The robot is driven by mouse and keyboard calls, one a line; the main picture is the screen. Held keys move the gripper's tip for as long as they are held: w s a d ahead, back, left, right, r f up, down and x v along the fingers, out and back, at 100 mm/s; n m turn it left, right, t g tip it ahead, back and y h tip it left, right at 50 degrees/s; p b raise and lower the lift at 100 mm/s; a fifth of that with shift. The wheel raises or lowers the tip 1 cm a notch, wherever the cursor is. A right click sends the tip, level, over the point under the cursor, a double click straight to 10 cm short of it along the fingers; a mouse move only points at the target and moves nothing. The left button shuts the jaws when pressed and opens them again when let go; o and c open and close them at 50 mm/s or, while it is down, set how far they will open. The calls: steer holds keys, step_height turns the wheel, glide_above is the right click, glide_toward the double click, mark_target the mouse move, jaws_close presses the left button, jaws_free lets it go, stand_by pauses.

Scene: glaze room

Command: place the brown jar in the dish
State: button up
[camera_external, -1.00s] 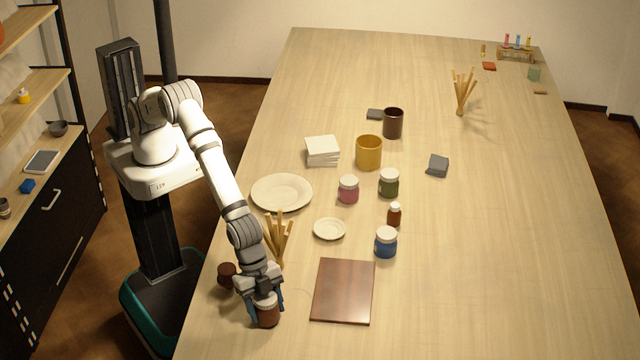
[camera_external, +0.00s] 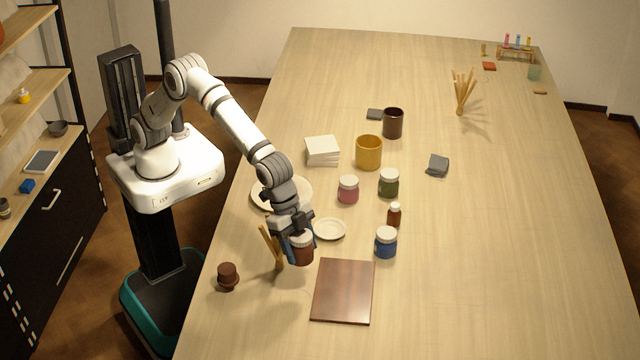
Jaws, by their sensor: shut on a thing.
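My gripper (camera_external: 298,246) is shut on the brown jar (camera_external: 303,251), which has a pale lid and is upright. It seems to be held above the table, between the dish and the brown board. The small cream dish (camera_external: 330,229) lies just right of and behind the jar and looks empty. My gripper partly covers a larger cream plate (camera_external: 264,203) farther back.
A bundle of wooden sticks (camera_external: 268,244) stands just left of my gripper, partly hidden. A brown board (camera_external: 343,292) lies in front. A blue jar (camera_external: 386,242), small brown bottle (camera_external: 394,215), pink jar (camera_external: 348,189) and green jar (camera_external: 389,183) stand nearby.

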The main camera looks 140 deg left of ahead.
steer(key=s+a+n+y+b, duration=0.1)
steer(key=s+a+n+b, duration=0.15)
steer(key=s+a, duration=0.5)
steer(key=s+a+n+y+b, duration=0.1)
steer(key=s+a+n+b, duration=0.2)
steer(key=a, duration=0.8)
steer(key=p, duration=0.3)
glide_above(334, 232)
steer(key=s, duration=0.1)
steer(key=shift+g, duration=0.4)
steer(key=shift+d+f, duration=0.2)
steer(key=shift+f, duration=2.15)
steer(key=shift+d+f, duration=0.2)
steer(key=shift+f, duration=2.1)
steer(key=shift+s+f+b, duration=0.1)
steer(key=shift+f+b, duration=0.4)
steer(key=shift+b, duration=0.15)
steer(key=shift+f, duration=0.1)
steer(key=o, duration=1)
steer(key=shift+s, duration=0.1)
steer(key=shift+o, duration=0.7)
steer(key=shift+r+p, duration=0.5)
steer(key=shift+p, duration=0.05)
steer(key=b+v, duration=0.1)
steer(key=v, duration=1.1)
steer(key=shift+r, duration=0.15)
